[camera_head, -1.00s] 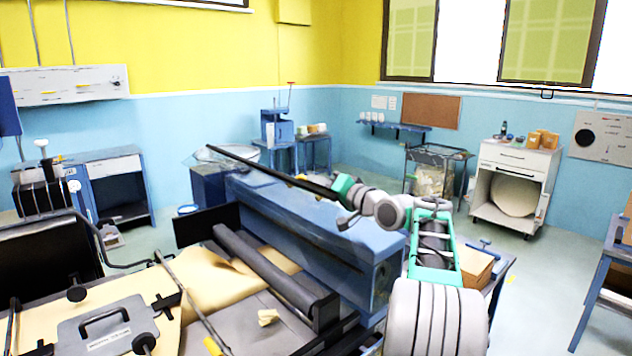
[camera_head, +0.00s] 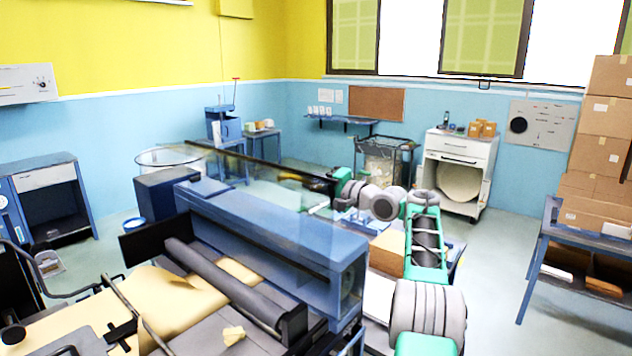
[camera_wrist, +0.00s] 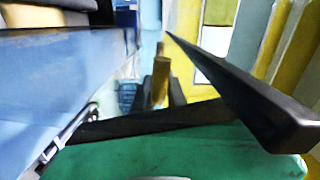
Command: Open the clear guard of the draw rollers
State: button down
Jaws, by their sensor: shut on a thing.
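The clear guard (camera_head: 265,187) is a see-through panel with a long dark edge bar (camera_head: 240,156). It stands raised and tilted above the blue roller housing (camera_head: 270,232), and the housing's top shows below it. My gripper (camera_head: 327,185) is at the near end of the bar, shut on the guard's yellowish handle. In the wrist view the handle (camera_wrist: 160,80) stands between my dark fingers, with the dark bar (camera_wrist: 235,88) to the right. The exact finger contact is partly hidden. The dark rollers (camera_head: 225,275) lie in front of the housing.
Brown paper (camera_head: 165,295) runs over the machine bed at the front left. A cardboard box (camera_head: 387,250) sits behind the housing, close to my arm. A bench (camera_head: 590,243) with stacked boxes stands at the right. Floor is open between my arm and that bench.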

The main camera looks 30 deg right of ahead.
aim_at(334, 189)
jog(key=shift+f, duration=0.6)
jog(key=c, duration=1.7)
grip_release()
jog(key=o, duration=0.3)
jog(key=shift+r, duration=0.25)
jog(key=b+v, duration=0.3)
jog(key=v, duration=0.4)
jog(key=shift+s+d, duration=0.2)
jog(key=shift+s, duration=0.1)
